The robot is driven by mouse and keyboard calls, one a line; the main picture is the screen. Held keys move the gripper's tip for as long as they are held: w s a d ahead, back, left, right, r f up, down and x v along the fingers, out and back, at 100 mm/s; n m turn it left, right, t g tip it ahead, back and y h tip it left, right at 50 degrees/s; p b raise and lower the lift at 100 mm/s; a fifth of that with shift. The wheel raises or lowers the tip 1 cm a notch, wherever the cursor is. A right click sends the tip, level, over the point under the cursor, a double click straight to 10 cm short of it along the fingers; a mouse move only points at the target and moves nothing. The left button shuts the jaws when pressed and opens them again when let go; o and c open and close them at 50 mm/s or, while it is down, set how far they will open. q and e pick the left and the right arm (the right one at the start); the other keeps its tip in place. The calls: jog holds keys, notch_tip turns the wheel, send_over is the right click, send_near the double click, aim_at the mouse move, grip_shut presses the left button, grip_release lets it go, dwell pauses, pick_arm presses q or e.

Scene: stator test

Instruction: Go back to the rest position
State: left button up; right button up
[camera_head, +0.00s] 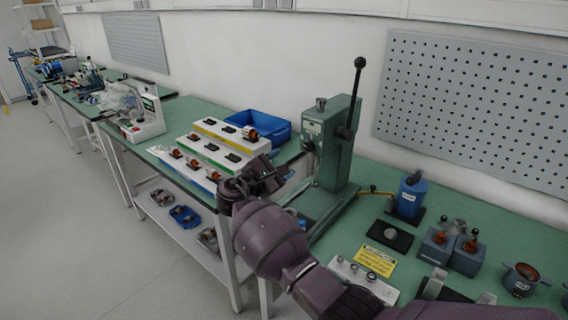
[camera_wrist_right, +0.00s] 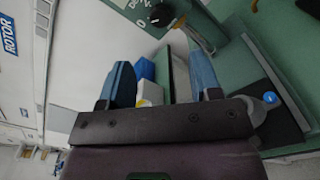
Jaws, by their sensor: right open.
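My right arm comes in from the lower right in the head view. Its gripper (camera_head: 278,172) hangs in front of the green lever press (camera_head: 335,150), left of the press column and near the trays with parts. In the right wrist view the gripper (camera_wrist_right: 163,82) has its two blue fingers spread apart, with nothing held between them. Past the fingers, blue and white shapes and the green press body show. My left gripper is in neither view.
White part trays (camera_head: 212,150) and a blue bin (camera_head: 258,127) stand left of the press. A perforated panel (camera_head: 480,100) hangs behind.

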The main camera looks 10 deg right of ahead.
jog(key=w+a+r+m+t+y, duration=0.25)
jog(key=a+m+t+y, duration=0.2)
jog(key=y, duration=0.35)
jog(key=s+d+f+m+g+y, duration=0.1)
jog(key=s+d+f+m, duration=0.3)
jog(key=s+f, duration=0.5)
jog(key=s+d+f+m+g+y, duration=0.1)
jog(key=s+d+f+m+y, duration=0.2)
jog(key=s+d+f, duration=0.5)
jog(key=s+d+f+m+g+y, duration=0.1)
jog(key=s+d+f+m, duration=0.4)
jog(key=s+f, duration=0.7)
jog(key=s+d+y, duration=0.1)
jog(key=s, duration=1.1)
jog(key=shift+s+d+f+g, duration=0.15)
jog(key=shift+s+f+g, duration=0.05)
jog(key=shift+g, duration=0.15)
